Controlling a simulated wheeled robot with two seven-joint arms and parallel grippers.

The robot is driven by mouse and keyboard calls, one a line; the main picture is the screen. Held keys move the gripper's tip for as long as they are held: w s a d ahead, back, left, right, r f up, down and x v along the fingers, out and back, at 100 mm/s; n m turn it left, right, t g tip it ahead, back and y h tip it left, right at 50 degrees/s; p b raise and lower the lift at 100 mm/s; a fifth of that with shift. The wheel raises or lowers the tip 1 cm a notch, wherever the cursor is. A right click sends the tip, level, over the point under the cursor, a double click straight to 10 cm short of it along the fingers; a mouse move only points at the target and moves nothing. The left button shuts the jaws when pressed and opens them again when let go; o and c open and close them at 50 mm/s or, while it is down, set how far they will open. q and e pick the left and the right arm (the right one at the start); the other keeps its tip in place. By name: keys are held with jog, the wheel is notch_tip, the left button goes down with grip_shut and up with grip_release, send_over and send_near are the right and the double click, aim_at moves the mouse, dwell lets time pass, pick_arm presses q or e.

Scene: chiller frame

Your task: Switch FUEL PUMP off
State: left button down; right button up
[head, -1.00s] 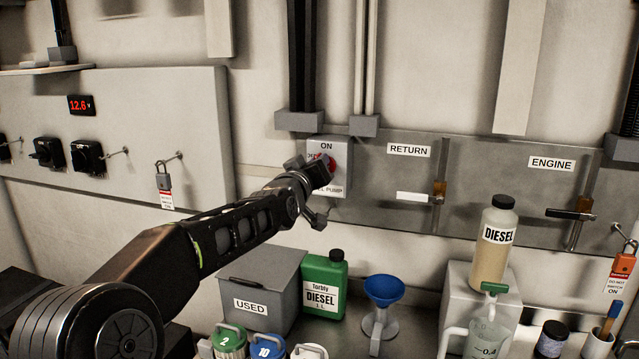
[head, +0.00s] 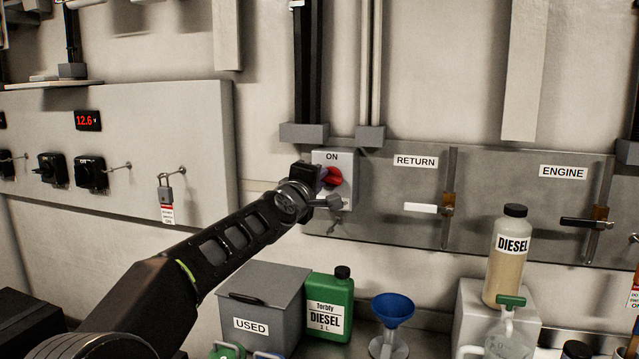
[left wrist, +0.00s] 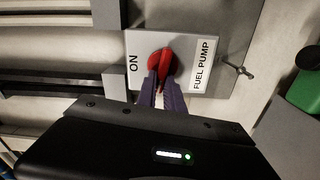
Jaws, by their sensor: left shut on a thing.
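The FUEL PUMP switch is a light grey box (head: 347,160) on the wall panel with a red rotary knob (head: 334,177). ON shows above the knob; in the head view my arm hides the FUEL PUMP label. The left wrist view shows the red knob (left wrist: 169,60) between ON and FUEL PUMP, its grip looking slanted. My left gripper (head: 323,177) reaches the knob from the lower left. In the left wrist view its two fingers (left wrist: 161,80) are shut on the knob. The OFF mark is hidden. My right gripper is not in view.
RETURN (head: 416,161) and ENGINE (head: 563,172) labels with lever valves are to the right on the panel. Below stand a grey USED bin (head: 262,290), a green diesel can (head: 329,308), a blue funnel (head: 392,309) and a diesel bottle (head: 511,258).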

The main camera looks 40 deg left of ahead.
pick_arm(q)
jog(key=shift+f+n, duration=0.15)
jog(key=shift+n, duration=0.95)
jog(key=c, duration=1.5)
grip_release()
jog(key=shift+o, duration=0.2)
jog(key=shift+s, duration=0.1)
jog(key=v, duration=0.7)
jog(key=shift+s, duration=0.3)
jog(key=shift+d, duration=0.1)
